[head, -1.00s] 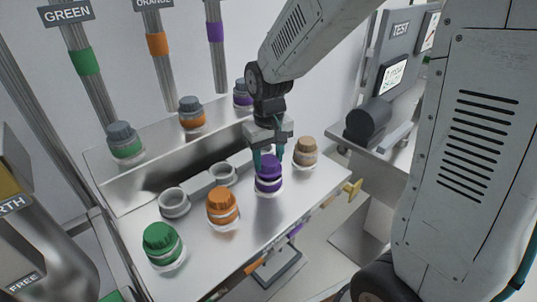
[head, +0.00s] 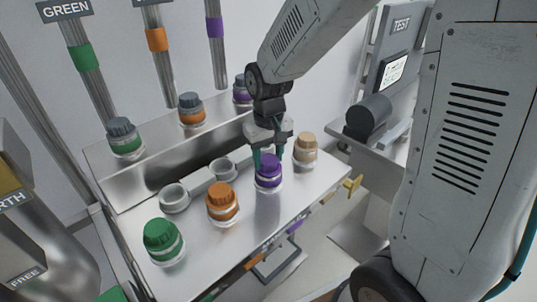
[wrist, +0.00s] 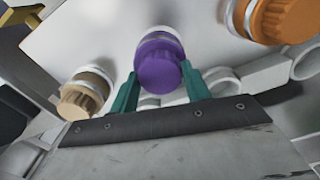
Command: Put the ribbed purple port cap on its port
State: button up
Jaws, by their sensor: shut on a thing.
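The ribbed purple cap (head: 268,167) is at the top of its port (head: 268,185), a pale ringed neck standing on the metal bench. The cap looks upright and in line with the port. I cannot tell whether it is fully seated. My gripper (head: 269,160) points down from above and is shut on the cap, one teal finger on each side. In the wrist view the purple cap (wrist: 159,66) sits between the teal fingers of my gripper (wrist: 162,75).
An orange-capped port (head: 222,200) and a green-capped port (head: 162,238) stand left of it. A beige-capped port (head: 306,146) stands close on the right. Two pale open rings (head: 174,198) are behind. Grey-lidded jars (head: 191,110) line the back ledge. A yellow handle (head: 352,185) juts from the front edge.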

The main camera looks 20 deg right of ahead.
dwell(0.4)
jog(key=o, duration=1.2)
jog(key=shift+f, duration=0.1)
jog(key=shift+o, duration=0.2)
notch_tip(320, 180, up, 8)
jog(key=shift+f, duration=0.1)
jog(key=s+d+r, duration=0.1)
jog(key=s+r, duration=0.2)
jog(key=s, duration=0.8)
jog(key=s+d+r+m+t, duration=0.1)
jog(key=s+d+r, duration=0.1)
jog(key=s, duration=0.9)
jog(key=shift+r, duration=0.85)
